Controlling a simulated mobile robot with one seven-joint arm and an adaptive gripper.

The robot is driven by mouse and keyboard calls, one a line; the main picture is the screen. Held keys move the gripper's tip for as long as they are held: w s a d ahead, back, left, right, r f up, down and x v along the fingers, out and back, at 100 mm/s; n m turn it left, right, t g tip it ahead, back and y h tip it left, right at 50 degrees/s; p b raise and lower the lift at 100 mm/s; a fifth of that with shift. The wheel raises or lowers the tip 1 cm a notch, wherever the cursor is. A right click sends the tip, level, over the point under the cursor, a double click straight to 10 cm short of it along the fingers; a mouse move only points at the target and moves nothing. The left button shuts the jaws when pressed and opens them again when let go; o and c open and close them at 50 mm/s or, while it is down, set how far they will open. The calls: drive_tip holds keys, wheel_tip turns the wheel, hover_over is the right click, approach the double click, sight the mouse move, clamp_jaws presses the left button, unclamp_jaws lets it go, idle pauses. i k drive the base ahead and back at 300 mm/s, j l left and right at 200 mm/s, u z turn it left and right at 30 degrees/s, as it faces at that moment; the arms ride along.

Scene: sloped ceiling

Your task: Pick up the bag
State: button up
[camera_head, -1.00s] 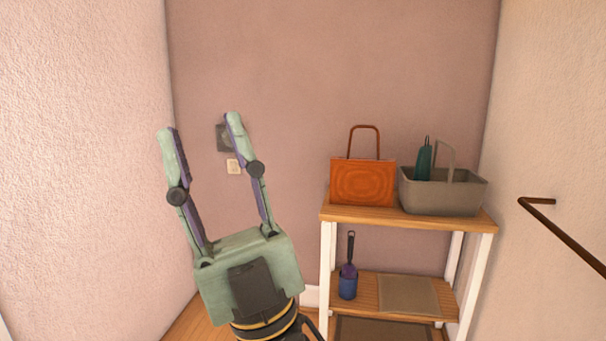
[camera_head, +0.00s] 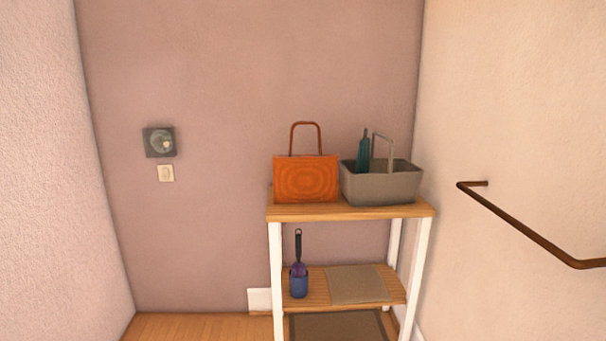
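The orange bag (camera_head: 307,180) stands upright on the top shelf of a wooden rack with white legs. Its brown loop handle rises above it. The bag is on the left part of the shelf, next to a grey basket, and nothing blocks the view of its front. My gripper is not in view now.
The grey basket (camera_head: 381,187) with a teal bottle-like item (camera_head: 363,153) stands right of the bag. A brown rail (camera_head: 522,226) runs along the right wall. Floor shows at left.

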sight(298, 178)
drive_tip(key=i+j+u, duration=0.3)
drive_tip(key=i, duration=1)
drive_tip(key=i+l+u, duration=0.1)
drive_tip(key=i+u, duration=0.15)
drive_tip(key=i, duration=1)
